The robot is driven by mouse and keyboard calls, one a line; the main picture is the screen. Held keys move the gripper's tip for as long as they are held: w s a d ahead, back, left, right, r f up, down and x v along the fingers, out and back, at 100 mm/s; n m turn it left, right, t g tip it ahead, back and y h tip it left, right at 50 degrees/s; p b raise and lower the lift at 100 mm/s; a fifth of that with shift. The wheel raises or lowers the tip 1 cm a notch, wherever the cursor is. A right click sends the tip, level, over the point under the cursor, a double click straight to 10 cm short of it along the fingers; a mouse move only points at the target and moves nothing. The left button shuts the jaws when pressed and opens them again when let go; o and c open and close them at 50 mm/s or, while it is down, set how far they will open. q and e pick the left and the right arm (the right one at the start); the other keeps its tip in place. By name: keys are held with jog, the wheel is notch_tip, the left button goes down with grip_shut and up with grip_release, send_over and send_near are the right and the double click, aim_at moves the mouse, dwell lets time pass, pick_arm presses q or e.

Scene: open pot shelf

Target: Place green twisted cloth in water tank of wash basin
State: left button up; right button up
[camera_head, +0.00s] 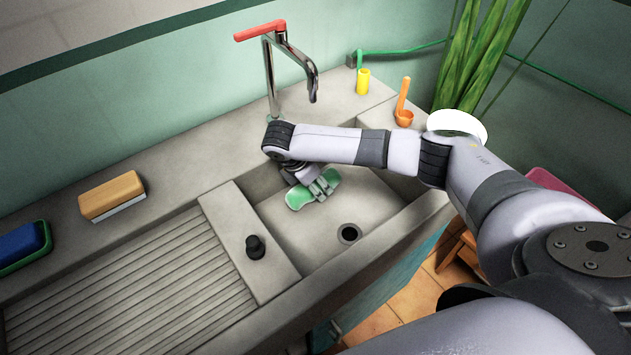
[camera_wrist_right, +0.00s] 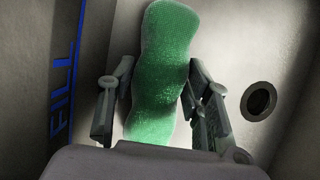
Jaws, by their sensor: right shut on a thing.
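The green twisted cloth (camera_head: 300,197) is inside the sink basin (camera_head: 322,243), left of the round drain hole (camera_head: 349,233). My right gripper (camera_head: 322,186) reaches down into the basin and is shut on the cloth's middle. In the right wrist view the cloth (camera_wrist_right: 158,70) stands long between the two fingers of the gripper (camera_wrist_right: 160,100), which touch or nearly touch its sides. Whether the cloth touches the basin floor is unclear. My left gripper is not in view.
A chrome faucet with a red handle (camera_head: 262,31) stands behind the basin. A black stopper (camera_head: 255,247) is on the divider. A wood-backed brush (camera_head: 111,195), yellow cup (camera_head: 363,82) and orange ladle (camera_head: 404,112) sit on the counter. Blue "FILL" lettering (camera_wrist_right: 62,95) marks a basin wall.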

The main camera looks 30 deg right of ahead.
jog(key=shift+a, duration=0.1)
jog(key=o, duration=1.4)
jog(key=v, duration=1.2)
